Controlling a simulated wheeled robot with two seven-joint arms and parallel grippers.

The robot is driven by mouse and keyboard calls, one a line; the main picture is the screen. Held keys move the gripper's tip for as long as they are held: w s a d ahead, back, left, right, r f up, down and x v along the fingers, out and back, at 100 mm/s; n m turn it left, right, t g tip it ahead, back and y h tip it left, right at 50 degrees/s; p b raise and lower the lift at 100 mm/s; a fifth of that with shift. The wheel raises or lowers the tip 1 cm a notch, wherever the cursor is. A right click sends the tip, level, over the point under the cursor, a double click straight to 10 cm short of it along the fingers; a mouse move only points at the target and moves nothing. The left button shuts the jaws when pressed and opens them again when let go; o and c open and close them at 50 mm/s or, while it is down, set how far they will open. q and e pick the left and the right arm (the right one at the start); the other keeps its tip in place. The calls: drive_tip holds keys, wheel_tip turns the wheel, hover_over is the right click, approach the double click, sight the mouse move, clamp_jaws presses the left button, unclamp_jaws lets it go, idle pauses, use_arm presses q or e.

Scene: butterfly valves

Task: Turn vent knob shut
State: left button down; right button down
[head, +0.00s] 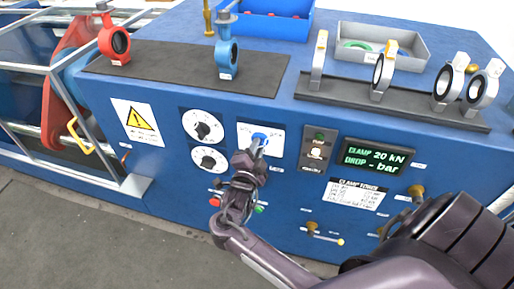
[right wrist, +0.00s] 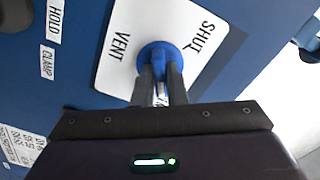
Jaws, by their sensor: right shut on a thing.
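The blue vent knob (head: 261,137) sits on a white label plate (head: 276,148) on the front of the blue bench. In the right wrist view the knob (right wrist: 157,54) is at the centre, between the words VENT on the left and SHUT on the right of the plate (right wrist: 191,22). My right gripper (head: 256,147) is shut on the knob, and its two fingers (right wrist: 162,82) hide the knob's lower part. The knob's pointer is too hidden to read. My left gripper is not in view.
Two dials (head: 203,126) are left of the knob. A switch panel (head: 316,151) and a lit display (head: 377,158) are right of it. Red and green buttons (head: 214,202) lie below. Several valves, a blue bin (head: 262,27) and a grey tray (head: 412,62) stand on top.

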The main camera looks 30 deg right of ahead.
idle(0.3)
drive_tip(key=n+p, duration=1)
drive_tip(key=n, duration=1.3)
drive_tip(key=shift+w+r+n, duration=0.1)
drive_tip(key=shift+n, duration=0.3)
idle(0.3)
drive_tip(key=c, duration=1.5)
unclamp_jaws()
drive_tip(key=shift+a, duration=0.1)
drive_tip(key=shift+o, duration=0.2)
